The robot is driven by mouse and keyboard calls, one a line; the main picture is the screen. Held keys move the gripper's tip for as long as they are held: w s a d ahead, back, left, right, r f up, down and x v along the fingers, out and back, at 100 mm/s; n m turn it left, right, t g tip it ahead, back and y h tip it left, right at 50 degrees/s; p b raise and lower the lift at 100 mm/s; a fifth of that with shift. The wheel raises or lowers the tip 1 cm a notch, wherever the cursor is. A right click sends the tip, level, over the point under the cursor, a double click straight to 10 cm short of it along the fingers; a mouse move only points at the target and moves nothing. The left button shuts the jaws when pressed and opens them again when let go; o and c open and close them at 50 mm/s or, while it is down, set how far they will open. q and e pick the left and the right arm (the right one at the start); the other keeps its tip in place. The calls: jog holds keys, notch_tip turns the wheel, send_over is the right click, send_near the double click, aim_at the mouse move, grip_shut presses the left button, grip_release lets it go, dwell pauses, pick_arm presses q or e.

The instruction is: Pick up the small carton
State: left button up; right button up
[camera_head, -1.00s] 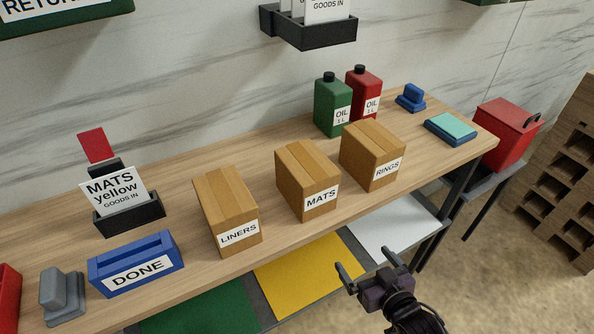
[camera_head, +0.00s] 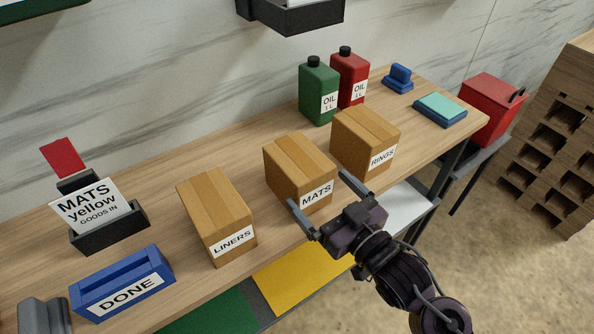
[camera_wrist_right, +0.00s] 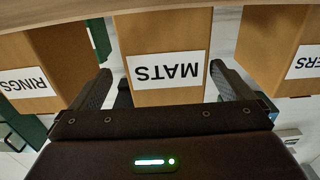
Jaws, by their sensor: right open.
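Three brown cartons stand in a row on the wooden bench: one labelled LINERS (camera_head: 205,205), one labelled MATS (camera_head: 287,165) and one labelled RINGS (camera_head: 357,132). They differ only slightly in size. My right gripper (camera_head: 318,188) is open and empty at the front of the MATS carton, with a finger towards each side of its labelled face. In the right wrist view the MATS carton (camera_wrist_right: 162,30) sits upside down in the picture, between the open fingers (camera_wrist_right: 160,68). I cannot tell whether the fingers touch it. My left gripper is not in view.
The RINGS carton (camera_wrist_right: 50,50) flanks the MATS carton closely. Green (camera_head: 318,85) and red (camera_head: 349,75) oil cans stand behind. A blue DONE box (camera_head: 150,262) and a black card holder (camera_head: 125,230) are at left. A yellow mat (camera_head: 300,278) lies below the bench edge.

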aim_at(303, 176)
jog(key=x, duration=0.3)
jog(key=p+x, duration=0.1)
jog(key=x, duration=0.2)
jog(key=shift+s+a, duration=0.3)
jog(key=c, duration=1.4)
jog(key=shift+o, duration=0.2)
jog(key=shift+r, duration=0.15)
